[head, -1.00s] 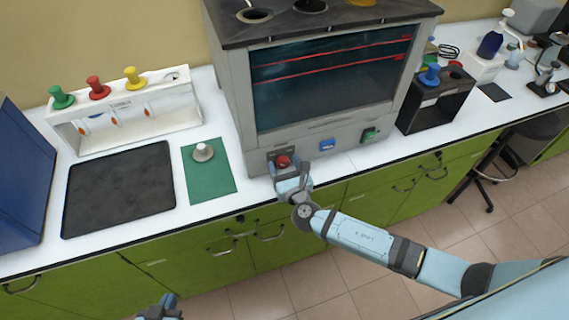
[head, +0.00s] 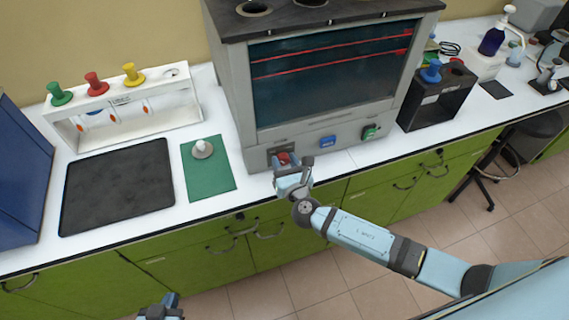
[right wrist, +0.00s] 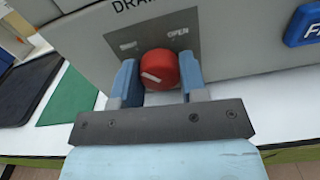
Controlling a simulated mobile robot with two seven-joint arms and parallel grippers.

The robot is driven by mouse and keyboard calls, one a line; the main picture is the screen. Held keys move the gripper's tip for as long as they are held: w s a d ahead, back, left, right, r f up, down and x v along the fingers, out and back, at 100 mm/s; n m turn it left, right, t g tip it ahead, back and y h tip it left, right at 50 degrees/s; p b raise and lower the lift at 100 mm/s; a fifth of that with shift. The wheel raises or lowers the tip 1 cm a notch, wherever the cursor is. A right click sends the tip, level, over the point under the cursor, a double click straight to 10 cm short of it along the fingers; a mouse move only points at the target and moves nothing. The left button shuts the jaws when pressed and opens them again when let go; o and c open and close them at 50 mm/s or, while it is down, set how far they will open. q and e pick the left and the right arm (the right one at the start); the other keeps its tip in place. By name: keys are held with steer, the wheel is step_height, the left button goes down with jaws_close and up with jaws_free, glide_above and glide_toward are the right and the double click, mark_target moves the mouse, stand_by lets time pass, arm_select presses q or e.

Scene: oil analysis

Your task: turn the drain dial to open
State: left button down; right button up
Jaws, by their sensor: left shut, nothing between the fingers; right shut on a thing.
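The red drain dial (right wrist: 160,68) sits on a grey plate on the machine's front, under lettering that is partly cut off. A word that looks like "OPEN" stands at the plate's upper right, and a blurred mark at its upper left. The dial's white pointer mark lies tilted at its lower left. My right gripper (right wrist: 158,82) is shut on the dial, one blue finger on each side. In the head view, the dial (head: 284,158) shows just above my right gripper (head: 285,167). My left gripper (head: 160,308) is low at the bottom edge, away from the counter.
The machine (head: 330,85) stands on the white counter. A blue button (head: 327,142) and a green switch (head: 370,132) are to the dial's right. A green mat (head: 208,180) with a pale knobbed piece, a black mat (head: 118,188) and a rack of coloured stoppers (head: 125,115) are left.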

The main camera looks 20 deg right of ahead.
steer(key=m+b, duration=0.4)
steer(key=shift+f, duration=0.25)
steer(key=m+b, duration=0.4)
steer(key=m, duration=0.1)
steer(key=shift+m, duration=0.3)
steer(key=shift+r+m+b, duration=0.1)
steer(key=shift+m+b, duration=0.5)
steer(key=shift+m, duration=0.4)
steer(key=shift+m+b, duration=0.55)
steer(key=shift+m, duration=0.65)
steer(key=shift+r+m, duration=0.1)
steer(key=shift+m, duration=0.6)
arm_select(q)
step_height(320, 180, down, 10)
steer(key=shift+w+d+b, duration=0.2)
steer(key=shift+w+b, duration=0.15)
steer(key=shift+b, duration=0.1)
arm_select(e)
steer(key=shift+m, duration=0.6)
arm_select(q)
steer(key=shift+f, duration=0.25)
arm_select(e)
steer(key=o, duration=0.9)
